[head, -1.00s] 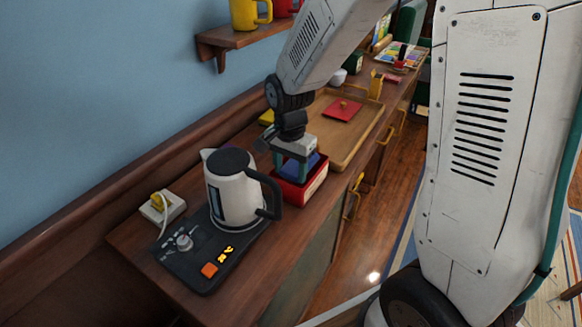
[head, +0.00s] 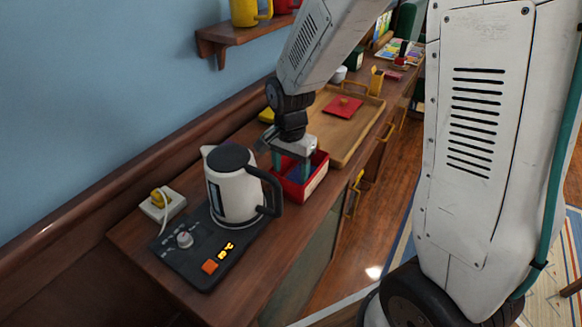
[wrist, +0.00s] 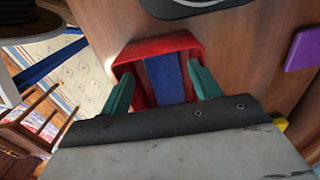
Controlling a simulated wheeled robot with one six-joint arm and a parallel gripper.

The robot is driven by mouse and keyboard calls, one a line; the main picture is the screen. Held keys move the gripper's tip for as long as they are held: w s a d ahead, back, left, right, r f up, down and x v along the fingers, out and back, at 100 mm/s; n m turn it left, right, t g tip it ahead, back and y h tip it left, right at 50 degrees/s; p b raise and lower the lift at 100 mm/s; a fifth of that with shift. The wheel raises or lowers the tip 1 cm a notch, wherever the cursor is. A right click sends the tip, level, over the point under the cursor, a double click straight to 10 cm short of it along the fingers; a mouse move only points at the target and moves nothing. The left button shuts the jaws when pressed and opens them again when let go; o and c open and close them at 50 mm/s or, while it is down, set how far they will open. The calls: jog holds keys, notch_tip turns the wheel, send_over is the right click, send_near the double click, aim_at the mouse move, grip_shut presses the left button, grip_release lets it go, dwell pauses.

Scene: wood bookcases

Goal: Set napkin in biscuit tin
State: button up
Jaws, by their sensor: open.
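The biscuit tin (head: 318,178) is a red open box with a pale label, standing on the wooden counter just behind the kettle. The blue napkin (head: 297,173) lies inside it, below the rim; it also shows as a blue strip in the wrist view (wrist: 165,78). My gripper (head: 291,168) points down into the tin from above. In the wrist view its teal fingers (wrist: 161,78) stand apart, one each side of the napkin, with gaps visible between. The napkin's lower part is hidden by the gripper body.
A white kettle (head: 233,190) on a dark base (head: 195,262) stands close in front of the tin. Behind is a wooden tray (head: 356,135) bearing a red square lid with a knob (head: 343,107). A purple item (wrist: 303,49) lies right in the wrist view. A shelf (head: 235,37) hangs above.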

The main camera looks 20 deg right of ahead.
notch_tip(320, 180, up, 13)
jog(key=s+d+r+n, duration=0.1)
jog(key=s+r+n, duration=0.1)
jog(key=s, duration=0.5)
jog(key=s+d+r+n, duration=0.1)
jog(key=s+r+n, duration=0.1)
jog(key=s+n, duration=0.3)
jog(key=s+d+r+n+t, duration=0.1)
jog(key=s+n, duration=0.3)
jog(key=s, duration=0.7)
jog(key=shift+d+r, duration=0.15)
jog(key=shift+r, duration=0.35)
